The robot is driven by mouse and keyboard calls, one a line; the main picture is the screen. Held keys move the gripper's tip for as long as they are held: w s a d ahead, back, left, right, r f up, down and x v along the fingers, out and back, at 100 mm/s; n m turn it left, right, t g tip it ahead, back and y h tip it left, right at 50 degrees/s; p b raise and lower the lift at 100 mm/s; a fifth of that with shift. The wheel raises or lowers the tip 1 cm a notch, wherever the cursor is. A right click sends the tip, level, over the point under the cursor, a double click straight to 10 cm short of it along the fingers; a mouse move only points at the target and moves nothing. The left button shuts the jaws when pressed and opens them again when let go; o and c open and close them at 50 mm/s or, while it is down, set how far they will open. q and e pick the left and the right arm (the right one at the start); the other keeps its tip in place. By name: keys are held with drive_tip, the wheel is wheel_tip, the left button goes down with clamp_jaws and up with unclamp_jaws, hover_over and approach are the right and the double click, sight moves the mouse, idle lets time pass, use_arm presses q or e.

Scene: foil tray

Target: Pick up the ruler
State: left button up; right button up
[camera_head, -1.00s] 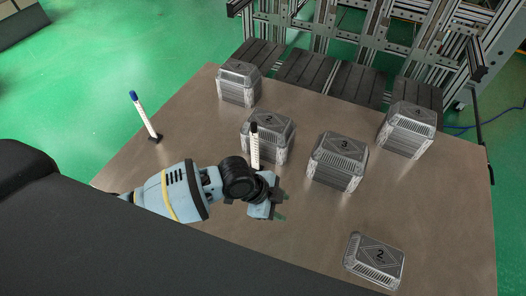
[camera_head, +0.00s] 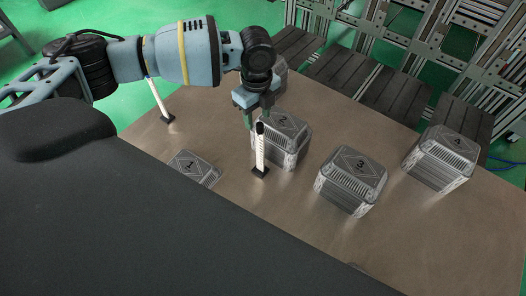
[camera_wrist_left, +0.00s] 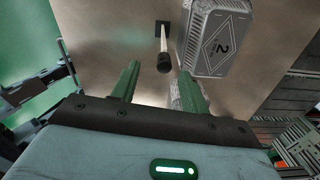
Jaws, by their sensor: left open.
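No flat ruler shows. Two upright white sticks with markings stand in small black bases. The black-topped white stick (camera_head: 260,153) is near the table's middle, in front of box 2 (camera_head: 291,146). It also shows in the left wrist view (camera_wrist_left: 163,42), with its black top toward the camera. The other white stick (camera_head: 160,99) is at the left, its upper end hidden by my left arm. My left gripper (camera_head: 259,117) is open, fingers down, at the black-topped stick's upper end. In the left wrist view that top lies in line with the gap between the fingers. My right gripper is not in view.
Numbered grey boxes stand on the brown table (camera_head: 240,212): box 3 (camera_head: 350,182), box 4 (camera_head: 440,160), and one partly hidden behind my left gripper. A box marked 1 (camera_head: 194,168) sits at the near left. Box 2 (camera_wrist_left: 216,42) is close beside the stick.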

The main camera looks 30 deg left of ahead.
sight(260, 132)
use_arm(q)
drive_tip(key=shift+w+d+f+b, duration=0.1)
drive_tip(key=shift+w+f+b, duration=0.1)
drive_tip(key=shift+f, duration=1.8)
drive_tip(key=shift+w+d+f+b, duration=0.1)
drive_tip(key=shift+f+b, duration=0.05)
drive_tip(key=shift+f, duration=1.8)
drive_tip(key=shift+c, duration=0.5)
clamp_jaws()
